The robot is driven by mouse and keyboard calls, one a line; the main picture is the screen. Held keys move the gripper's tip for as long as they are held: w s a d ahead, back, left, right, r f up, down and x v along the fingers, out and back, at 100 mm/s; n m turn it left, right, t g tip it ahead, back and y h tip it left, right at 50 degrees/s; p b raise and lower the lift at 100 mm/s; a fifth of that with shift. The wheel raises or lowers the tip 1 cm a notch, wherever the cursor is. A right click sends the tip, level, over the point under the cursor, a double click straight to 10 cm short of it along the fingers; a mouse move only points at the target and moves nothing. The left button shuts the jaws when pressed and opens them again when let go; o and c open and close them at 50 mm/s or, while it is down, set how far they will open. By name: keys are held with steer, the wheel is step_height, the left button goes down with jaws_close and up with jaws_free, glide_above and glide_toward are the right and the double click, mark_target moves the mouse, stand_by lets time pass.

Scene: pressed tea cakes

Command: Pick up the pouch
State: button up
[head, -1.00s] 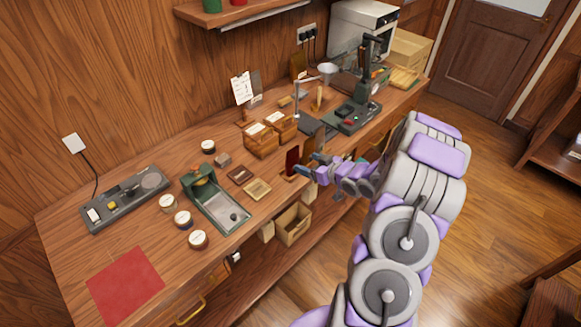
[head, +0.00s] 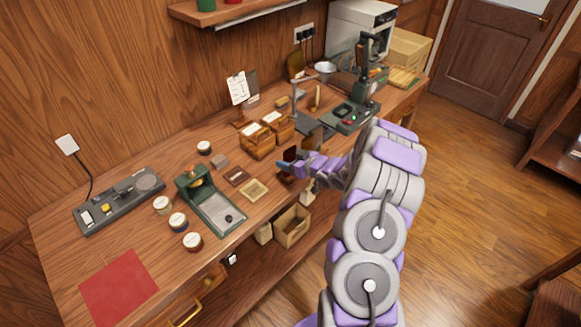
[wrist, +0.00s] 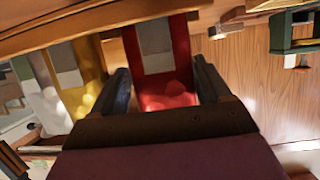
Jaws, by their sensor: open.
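In the wrist view, a red pouch (wrist: 166,92) with a grey label panel shows between the two fingers of my gripper (wrist: 163,84). The fingers are apart, one on each side of it; I cannot tell whether they touch it. A yellow pouch (wrist: 89,75) and a pale pouch (wrist: 48,105) stand to its left. A dark maroon surface (wrist: 165,158) with a brown edge fills the bottom and hides the finger bases. In the head view, my gripper (head: 285,165) is at the bench's front edge, beside a dark red upright piece (head: 290,153); the pouches cannot be made out there.
Wooden boxes (head: 258,144) stand behind my gripper on the bench. A dark green press with a tray (head: 222,212) and several round tins are to the left. An open carton (head: 293,228) sits below the bench top. The floor (head: 470,200) at right is clear.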

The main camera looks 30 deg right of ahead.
steer(key=shift+a+r, duration=0.1)
steer(key=shift+a, duration=0.2)
steer(key=shift+c, duration=0.6)
steer(key=shift+a, duration=0.2)
steer(key=shift+c, duration=1.4)
steer(key=shift+d, duration=0.1)
steer(key=c, duration=0.3)
steer(key=shift+d, duration=0.25)
steer(key=shift+r, duration=0.1)
